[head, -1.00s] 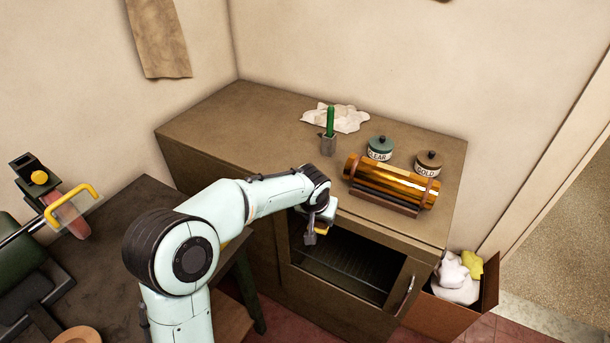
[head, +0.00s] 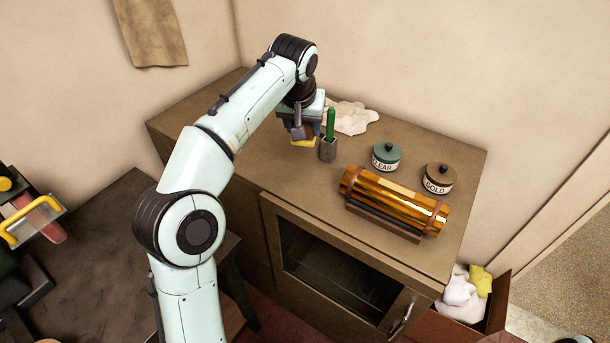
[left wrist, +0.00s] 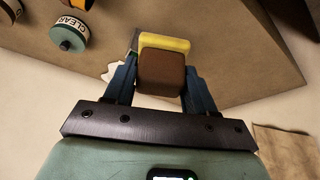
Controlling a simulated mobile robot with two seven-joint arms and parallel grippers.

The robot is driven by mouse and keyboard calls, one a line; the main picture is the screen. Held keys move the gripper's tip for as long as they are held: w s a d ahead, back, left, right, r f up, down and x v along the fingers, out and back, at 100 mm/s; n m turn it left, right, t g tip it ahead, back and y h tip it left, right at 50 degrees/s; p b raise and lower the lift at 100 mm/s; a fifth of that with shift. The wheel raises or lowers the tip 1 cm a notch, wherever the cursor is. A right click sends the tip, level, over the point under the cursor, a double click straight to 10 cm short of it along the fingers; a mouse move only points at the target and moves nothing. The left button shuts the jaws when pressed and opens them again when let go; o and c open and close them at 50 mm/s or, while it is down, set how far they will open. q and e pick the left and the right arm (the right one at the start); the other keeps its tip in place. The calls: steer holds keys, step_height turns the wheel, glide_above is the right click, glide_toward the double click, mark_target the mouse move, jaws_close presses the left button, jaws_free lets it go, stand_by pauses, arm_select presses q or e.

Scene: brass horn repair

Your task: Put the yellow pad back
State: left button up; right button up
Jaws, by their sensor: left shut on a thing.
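The yellow pad (head: 303,142) is held under my left gripper (head: 301,131) over the left rear part of the cabinet top, just left of the green-handled tool in its small grey holder (head: 328,149). In the left wrist view the pad shows as a yellow layer (left wrist: 165,43) on a brown block (left wrist: 161,74). The two blue fingers of my left gripper (left wrist: 161,84) are shut on the sides of this block. The yellow side faces down to the cabinet top. I cannot tell whether it touches the top. My right gripper is not in view.
A white cloth (head: 352,118) lies behind the holder. The CLEAR jar (head: 386,157), GOLD jar (head: 438,179) and an amber roller on a stand (head: 393,199) are to the right. A box (head: 494,316) holds rags.

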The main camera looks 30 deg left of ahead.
arm_select(q)
step_height(320, 180, down, 12)
steer(key=b, duration=0.2)
steer(key=shift+s+b, duration=0.15)
steer(key=shift+b, duration=0.25)
steer(key=shift+w+f, duration=0.2)
steer(key=shift+f, duration=0.25)
step_height(320, 180, down, 3)
steer(key=shift+s+f+b, duration=0.15)
steer(key=shift+f+b, duration=0.05)
steer(key=shift+b, duration=0.25)
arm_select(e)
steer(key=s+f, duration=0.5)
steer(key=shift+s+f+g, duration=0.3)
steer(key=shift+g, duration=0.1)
arm_select(q)
steer(key=shift+f, duration=0.1)
steer(key=o, duration=0.6)
steer(key=shift+f, duration=0.1)
steer(key=o, duration=0.3)
steer(key=shift+o, duration=0.2)
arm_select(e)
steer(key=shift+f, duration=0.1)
